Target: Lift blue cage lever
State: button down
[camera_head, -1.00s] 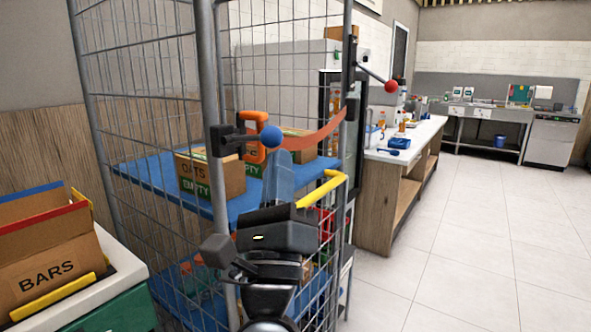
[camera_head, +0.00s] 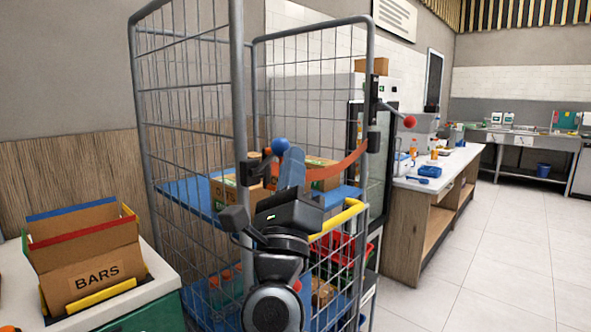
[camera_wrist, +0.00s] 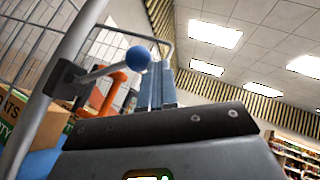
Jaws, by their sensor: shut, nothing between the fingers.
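The blue-knobbed lever (camera_head: 279,146) is on the front post of the wire roll cage (camera_head: 137,70). It slants up and to the right from its dark bracket. My gripper (camera_head: 292,168) is shut and empty, its blue-grey fingers pointing up just right of and below the knob. In the wrist view the blue knob (camera_wrist: 138,58) is left of my fingers (camera_wrist: 158,85), with the lever's grey shaft running left to the post. I cannot tell whether the fingers touch the lever.
An orange strap (camera_head: 345,166) spans the cage front. A red-knobbed lever (camera_head: 409,121) is on the right post. A yellow-edged bar (camera_head: 340,217) is right of my wrist. A BARS box (camera_head: 95,275) stands left; open floor (camera_head: 490,260) lies right.

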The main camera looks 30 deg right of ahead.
dwell(0.4)
jog(key=b+v, duration=0.2)
jog(key=v, duration=0.6)
jog(key=shift+b, duration=0.4)
jog(key=shift+w, duration=0.1)
jog(key=s+d+f+n+t+y, duration=0.1)
jog(key=s+f+n+t+y, duration=0.1)
jog(key=s+f+n+y, duration=1.75)
jog(key=s+f+n+g+h, duration=0.1)
jog(key=s+f+n+g, duration=0.2)
jog(key=s+n, duration=0.4)
jog(key=s+f+n+g+h, duration=0.2)
jog(key=s+f+n+g, duration=0.2)
jog(key=s+n, duration=0.4)
jog(key=s+g, duration=0.1)
jog(key=s, duration=0.3)
